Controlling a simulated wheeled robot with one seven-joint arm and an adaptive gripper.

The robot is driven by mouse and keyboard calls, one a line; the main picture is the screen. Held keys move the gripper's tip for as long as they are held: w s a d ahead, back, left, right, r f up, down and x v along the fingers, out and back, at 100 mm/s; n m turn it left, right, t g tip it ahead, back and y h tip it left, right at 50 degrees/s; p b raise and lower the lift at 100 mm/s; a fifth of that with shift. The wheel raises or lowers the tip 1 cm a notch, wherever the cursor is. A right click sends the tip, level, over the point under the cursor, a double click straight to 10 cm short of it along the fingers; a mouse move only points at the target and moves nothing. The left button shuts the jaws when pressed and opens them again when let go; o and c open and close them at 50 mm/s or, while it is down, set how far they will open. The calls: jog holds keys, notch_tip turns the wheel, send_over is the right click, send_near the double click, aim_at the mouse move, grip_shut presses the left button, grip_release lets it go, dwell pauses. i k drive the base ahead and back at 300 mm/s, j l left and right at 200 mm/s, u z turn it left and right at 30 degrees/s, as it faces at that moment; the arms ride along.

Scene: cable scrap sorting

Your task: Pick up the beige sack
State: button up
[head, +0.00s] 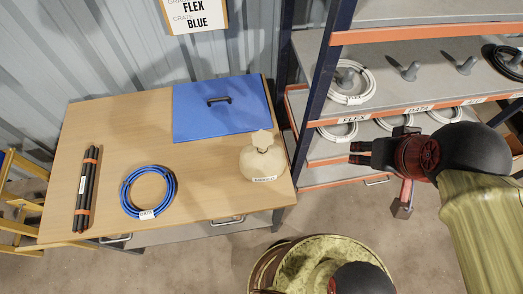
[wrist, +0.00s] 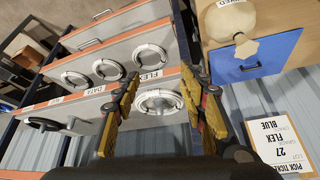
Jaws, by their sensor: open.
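The beige sack (head: 262,158) stands upright at the right side of the wooden table (head: 105,125), with a tied neck and a white label low on its front. It also shows in the wrist view (wrist: 232,22) at the top right, partly cut by the frame edge. My gripper (head: 360,153) is well to the right of the sack, in front of the shelf. In the wrist view my gripper (wrist: 160,92) has its fingers apart with nothing held between them; a white cable coil is visible beyond.
A blue lid with a handle (head: 222,108) lies behind the sack. A blue cable coil (head: 148,192) and banded black rods (head: 87,188) lie further left. The shelf rack (head: 318,110) with white coils (head: 350,83) stands right of the table. Bare tabletop lies between coil and sack.

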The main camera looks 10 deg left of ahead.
aim_at(263, 159)
jog(key=k+j+z, duration=0.25)
jog(key=k+j, duration=0.25)
jog(key=k+j+z, duration=0.3)
jog(key=k+j, duration=0.2)
